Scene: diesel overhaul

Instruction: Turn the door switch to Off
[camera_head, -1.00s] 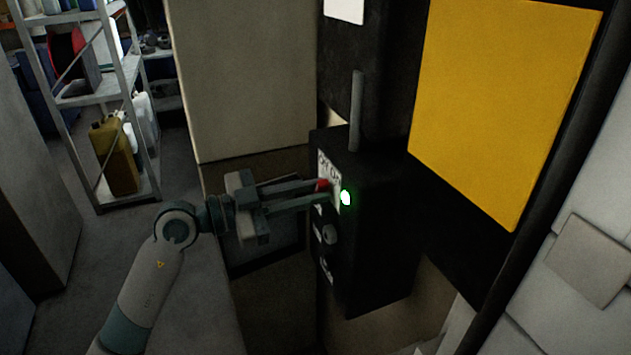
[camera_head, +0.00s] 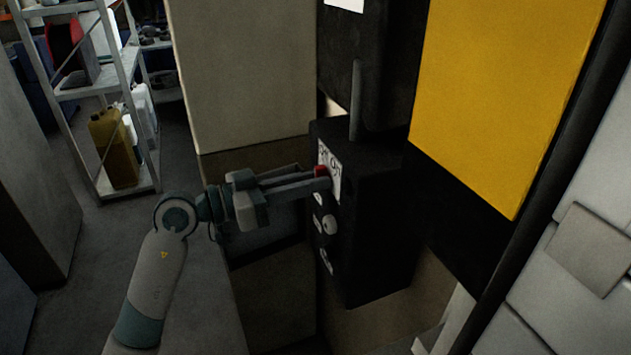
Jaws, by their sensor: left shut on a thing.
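The door switch is a red knob (camera_head: 321,171) on the left face of a black control box (camera_head: 372,215). A white label (camera_head: 331,160) with Off and On lettering lies around the knob. My left gripper (camera_head: 318,178) reaches in from the left with its fingers shut on the red knob, which they partly hide. The exact angle of the knob is too small to tell. No green light shows on the box. My right gripper is not in view.
Below the knob, the box carries a round grey fitting (camera_head: 328,224) and small labels. A grey conduit (camera_head: 356,100) rises from its top. A yellow panel (camera_head: 500,100) stands at right. A metal shelf (camera_head: 105,90) with containers stands at the back left, beside open floor.

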